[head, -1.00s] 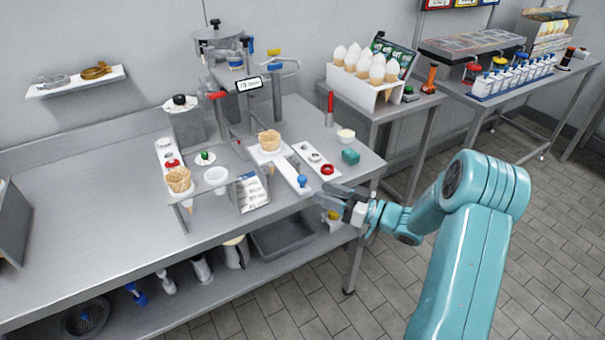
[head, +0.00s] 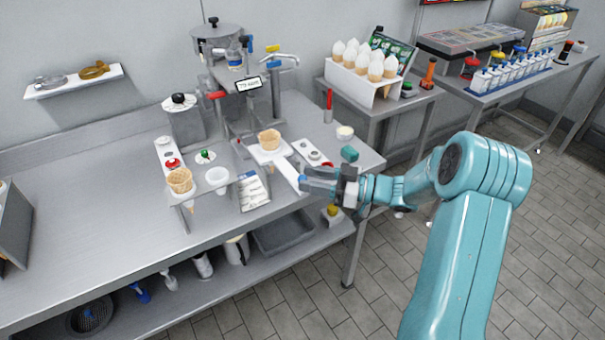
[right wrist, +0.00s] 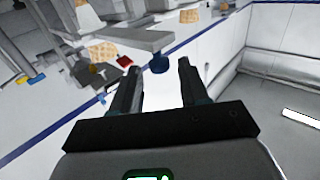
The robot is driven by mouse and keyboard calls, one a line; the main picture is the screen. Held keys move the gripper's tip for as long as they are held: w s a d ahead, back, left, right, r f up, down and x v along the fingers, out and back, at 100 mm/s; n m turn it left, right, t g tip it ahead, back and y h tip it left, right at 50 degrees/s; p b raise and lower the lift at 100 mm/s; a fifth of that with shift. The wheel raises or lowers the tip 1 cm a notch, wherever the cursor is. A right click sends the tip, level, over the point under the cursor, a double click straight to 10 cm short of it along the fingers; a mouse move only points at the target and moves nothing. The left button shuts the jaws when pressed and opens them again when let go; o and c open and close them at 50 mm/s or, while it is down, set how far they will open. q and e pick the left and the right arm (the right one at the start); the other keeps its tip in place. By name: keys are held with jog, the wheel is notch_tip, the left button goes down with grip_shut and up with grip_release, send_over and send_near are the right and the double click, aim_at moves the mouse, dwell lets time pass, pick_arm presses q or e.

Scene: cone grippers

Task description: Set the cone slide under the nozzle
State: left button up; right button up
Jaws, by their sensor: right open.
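The cone slide (head: 286,174) is a long white bar on the counter. A waffle cone (head: 269,140) stands at its far end, in front of the machine (head: 225,75) with the red lever and small display. The nozzle itself is too small to make out. My right gripper (head: 306,181) is at the slide's near end, with its fingers open and pointing left. In the right wrist view the slide's blue knob (right wrist: 159,63) lies between the open fingertips, with no clear contact. In the head view the gripper mostly covers the knob. My left gripper is out of view.
A stand with a waffle cone (head: 180,181) and a white cup (head: 217,175) is left of the slide. A white strip (head: 313,152), a teal block (head: 349,154) and a small tub (head: 344,132) are right. A cone rack (head: 362,82) stands on the side table.

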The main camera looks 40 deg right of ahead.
jog(key=shift+x, duration=1.35)
grip_shut()
jog(key=shift+w, duration=0.1)
